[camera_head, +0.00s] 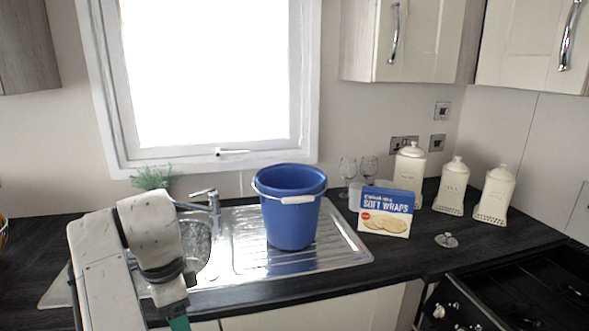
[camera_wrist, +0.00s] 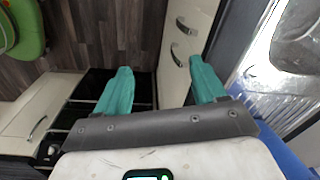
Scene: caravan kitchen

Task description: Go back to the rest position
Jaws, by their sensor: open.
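My gripper (camera_wrist: 160,85) shows in the wrist view with its two teal fingers spread wide apart and nothing between them. It points down past the counter front, with cabinet doors and the floor beyond. In the head view my arm is folded at the lower left in front of the sink, and only a bit of teal finger (camera_head: 180,323) shows at the bottom edge. A blue bucket (camera_head: 290,215) stands upright on the sink's drainboard, to the right of my arm and apart from it.
The metal sink (camera_head: 340,250) is set in a dark counter (camera_head: 395,262). A soft wraps box (camera_head: 386,211), wine glasses (camera_head: 348,170) and three white canisters (camera_head: 410,170) stand at the right. A black stove (camera_head: 520,295) is at the lower right. A green seat (camera_wrist: 28,30) is on the floor.

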